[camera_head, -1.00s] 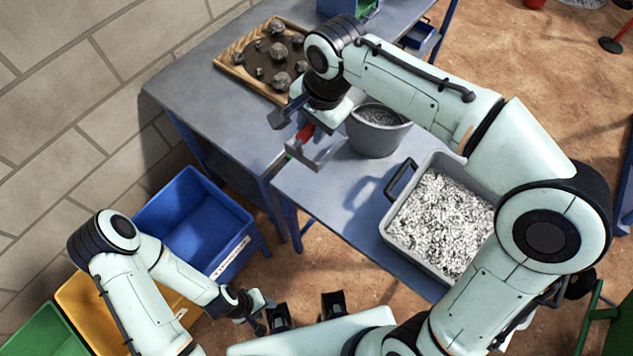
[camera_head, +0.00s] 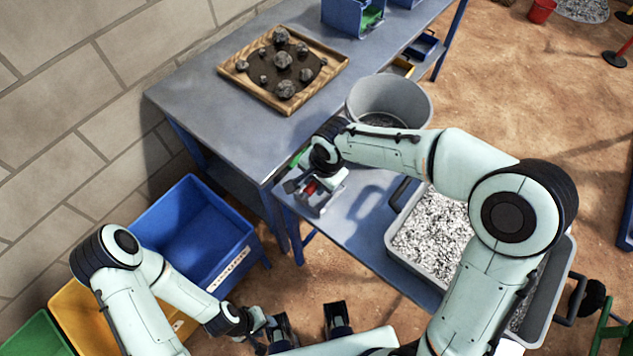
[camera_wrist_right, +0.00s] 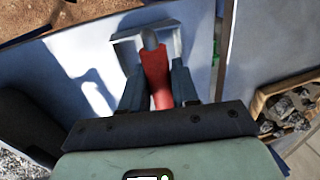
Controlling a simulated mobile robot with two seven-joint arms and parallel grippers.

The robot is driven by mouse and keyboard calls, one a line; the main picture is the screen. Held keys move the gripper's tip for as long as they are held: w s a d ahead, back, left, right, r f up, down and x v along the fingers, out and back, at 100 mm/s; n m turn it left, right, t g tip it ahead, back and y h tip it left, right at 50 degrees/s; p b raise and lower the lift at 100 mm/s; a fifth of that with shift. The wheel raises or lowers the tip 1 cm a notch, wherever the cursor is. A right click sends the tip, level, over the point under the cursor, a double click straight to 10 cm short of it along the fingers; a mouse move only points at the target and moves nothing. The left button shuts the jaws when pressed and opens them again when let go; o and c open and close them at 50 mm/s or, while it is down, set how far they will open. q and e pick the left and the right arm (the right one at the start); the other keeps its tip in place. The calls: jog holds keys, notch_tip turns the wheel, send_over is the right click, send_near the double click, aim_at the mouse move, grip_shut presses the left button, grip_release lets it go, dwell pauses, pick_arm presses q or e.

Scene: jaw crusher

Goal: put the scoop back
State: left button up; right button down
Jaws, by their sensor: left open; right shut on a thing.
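The scoop has a red handle (camera_wrist_right: 155,75) and a grey metal pan (camera_wrist_right: 174,42), seen in the right wrist view. My right gripper (camera_wrist_right: 157,90) is shut on the red handle, one finger on each side. In the head view the scoop (camera_head: 325,201) is over the front left part of the lower blue table (camera_head: 345,235). Whether it touches the tabletop I cannot tell. My right gripper (camera_head: 309,187) partly hides it there. My left gripper (camera_head: 258,322) is empty and open, low in the picture, away from the scoop.
A grey bucket (camera_head: 416,104) stands behind my right forearm. A grey bin of pale gravel (camera_head: 430,232) is to the right. A wooden tray of rocks (camera_head: 330,68) is on the higher table (camera_head: 205,95). A blue bin (camera_head: 190,235) is at left on the floor.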

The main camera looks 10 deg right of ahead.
jog(key=shift+f, duration=0.25)
jog(key=shift+f, duration=0.15)
jog(key=c, duration=0.8)
grip_release()
jog(key=shift+c, duration=0.2)
jog(key=shift+r, duration=0.2)
notch_tip(320, 180, up, 12)
jog(key=s+d+p, duration=0.1)
jog(key=s, duration=0.1)
jog(key=shift+d+f, duration=0.15)
jog(key=shift+d, duration=0.05)
